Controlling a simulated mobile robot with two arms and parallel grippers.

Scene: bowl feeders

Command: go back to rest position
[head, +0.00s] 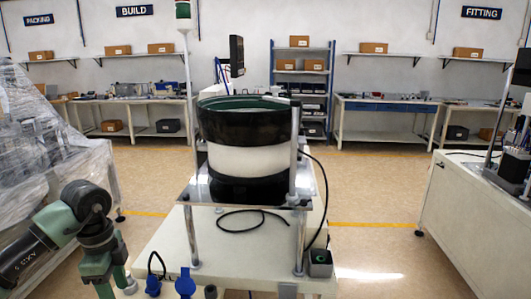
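My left arm (92,232) comes in from the lower left, with dark and green links bent downward in front of the white bench. Its gripper is not visible; the arm runs out of the bottom edge. My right arm and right gripper are not in view.
A bowl feeder (246,160), black and white with a green interior, stands on a metal plate above a white bench (240,245). A plastic-wrapped machine (45,150) is at the left, a white cabinet (470,225) at the right. Open floor (385,255) lies between bench and cabinet.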

